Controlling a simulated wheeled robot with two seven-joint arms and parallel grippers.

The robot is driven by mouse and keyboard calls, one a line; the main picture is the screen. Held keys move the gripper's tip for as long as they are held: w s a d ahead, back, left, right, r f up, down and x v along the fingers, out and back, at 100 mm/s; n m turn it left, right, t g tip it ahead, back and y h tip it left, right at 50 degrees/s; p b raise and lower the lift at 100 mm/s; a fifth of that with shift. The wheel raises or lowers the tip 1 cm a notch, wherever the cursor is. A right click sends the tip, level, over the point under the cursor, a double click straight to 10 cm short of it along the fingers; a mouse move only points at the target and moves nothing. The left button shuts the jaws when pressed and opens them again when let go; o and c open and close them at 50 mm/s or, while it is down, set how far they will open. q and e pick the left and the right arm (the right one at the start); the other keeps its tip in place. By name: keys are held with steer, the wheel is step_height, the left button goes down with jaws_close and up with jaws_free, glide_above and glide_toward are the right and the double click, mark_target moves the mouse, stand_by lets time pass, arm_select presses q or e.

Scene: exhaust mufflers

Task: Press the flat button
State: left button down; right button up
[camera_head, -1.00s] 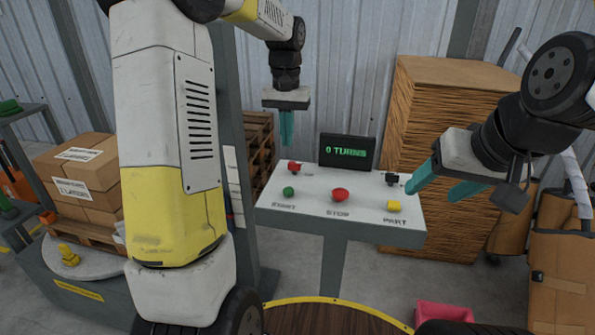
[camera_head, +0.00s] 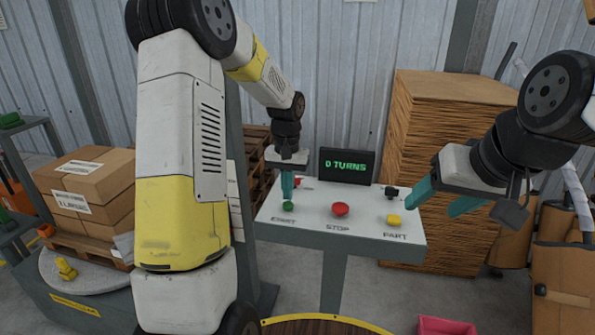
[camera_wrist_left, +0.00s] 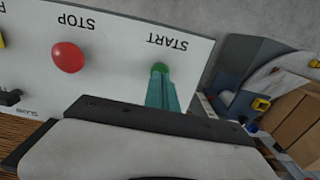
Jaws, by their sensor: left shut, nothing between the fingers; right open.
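The flat green button (camera_head: 289,205) sits by the START label at the left of the white panel. My left gripper (camera_head: 287,196) is shut and points down, its teal fingertips right at the green button; the left wrist view shows the fingertips (camera_wrist_left: 160,80) against the green button (camera_wrist_left: 160,67). I cannot tell whether the button is pushed in. A red mushroom button (camera_head: 340,209) is by STOP, and a yellow square button (camera_head: 393,220) by PART. My right gripper (camera_head: 431,202) is open and empty, beside the panel's right edge.
A black display (camera_head: 346,166) reading "0 TURNS" stands at the panel's back. A small red part (camera_head: 297,183) and a black switch (camera_head: 391,192) sit on the panel's far side. A stack of brown sheets (camera_head: 440,150) stands behind right, and cardboard boxes (camera_head: 85,185) on the left.

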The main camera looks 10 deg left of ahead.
arm_select(q)
steer(key=shift+f, duration=0.75)
